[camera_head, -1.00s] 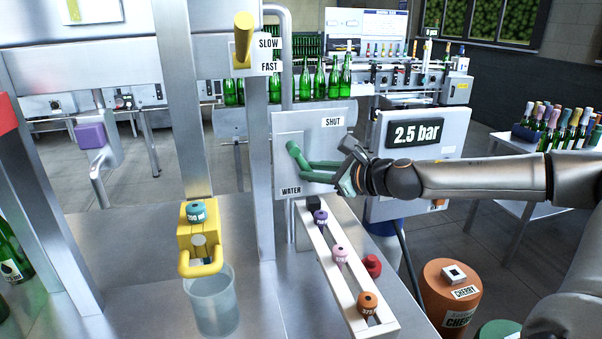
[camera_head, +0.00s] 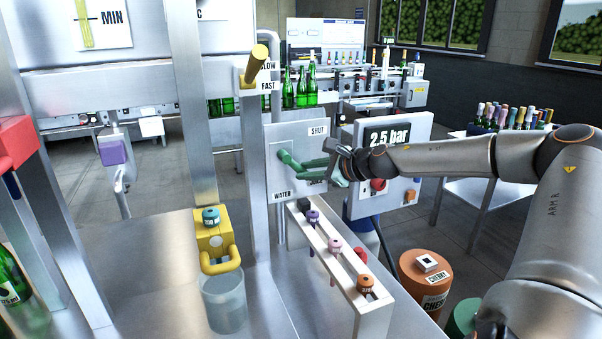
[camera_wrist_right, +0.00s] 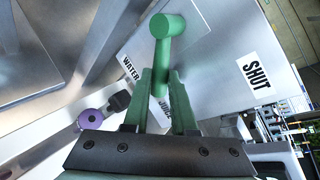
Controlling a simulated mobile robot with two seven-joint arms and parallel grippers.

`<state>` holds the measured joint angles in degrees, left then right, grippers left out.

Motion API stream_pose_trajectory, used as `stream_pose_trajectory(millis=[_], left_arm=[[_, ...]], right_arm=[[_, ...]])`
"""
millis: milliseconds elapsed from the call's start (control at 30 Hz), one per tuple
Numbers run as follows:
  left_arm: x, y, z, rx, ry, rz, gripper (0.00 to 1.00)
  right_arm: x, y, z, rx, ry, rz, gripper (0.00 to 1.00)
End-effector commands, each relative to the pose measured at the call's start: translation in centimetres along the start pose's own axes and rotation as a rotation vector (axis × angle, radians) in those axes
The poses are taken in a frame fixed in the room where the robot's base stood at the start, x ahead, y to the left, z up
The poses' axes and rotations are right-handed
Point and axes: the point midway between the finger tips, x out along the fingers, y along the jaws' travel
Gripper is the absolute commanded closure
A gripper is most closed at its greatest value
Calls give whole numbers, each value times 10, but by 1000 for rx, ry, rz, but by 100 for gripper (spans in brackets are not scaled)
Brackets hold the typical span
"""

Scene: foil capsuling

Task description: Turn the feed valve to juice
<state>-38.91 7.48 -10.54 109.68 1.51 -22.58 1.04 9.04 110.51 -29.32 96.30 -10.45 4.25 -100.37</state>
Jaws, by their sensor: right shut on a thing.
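The feed valve is a grey plate (camera_head: 281,179) with a green handle (camera_head: 285,157), standing behind the capsule rack. A SHUT label (camera_head: 318,131) is at its upper right and a WATER label (camera_head: 282,195) at its lower left. My right gripper (camera_head: 306,166) reaches in from the right and is shut on the handle. In the right wrist view the green handle (camera_wrist_right: 166,27) rises beyond the green fingers (camera_wrist_right: 160,88). WATER (camera_wrist_right: 131,68) is left of it and SHUT (camera_wrist_right: 256,70) right. My left gripper is out of view.
A white rack (camera_head: 336,262) with several coloured knobs stands in front of the valve. A yellow lever (camera_head: 256,62) by SLOW/FAST labels is above left. A yellow-handled tap (camera_head: 217,250) stands over a clear container (camera_head: 224,307). A 2.5 bar display (camera_head: 390,136) is behind my wrist.

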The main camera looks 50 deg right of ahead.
Motion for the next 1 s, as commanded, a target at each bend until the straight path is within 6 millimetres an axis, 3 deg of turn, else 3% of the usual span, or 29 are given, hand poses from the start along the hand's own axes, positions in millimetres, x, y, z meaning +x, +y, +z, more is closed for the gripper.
stream_pose_trajectory(millis=[667, 700, 933, 1000], left_arm=[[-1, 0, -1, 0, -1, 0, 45], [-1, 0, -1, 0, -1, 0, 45], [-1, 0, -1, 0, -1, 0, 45], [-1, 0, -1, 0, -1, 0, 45]], right_arm=[[0, -7, -4, -17, 9, 1, 100], [0, -7, -4, -17, 9, 1, 73], [0, -7, -4, -17, 9, 0, 47], [0, -7, -4, -17, 10, 0, 45]])
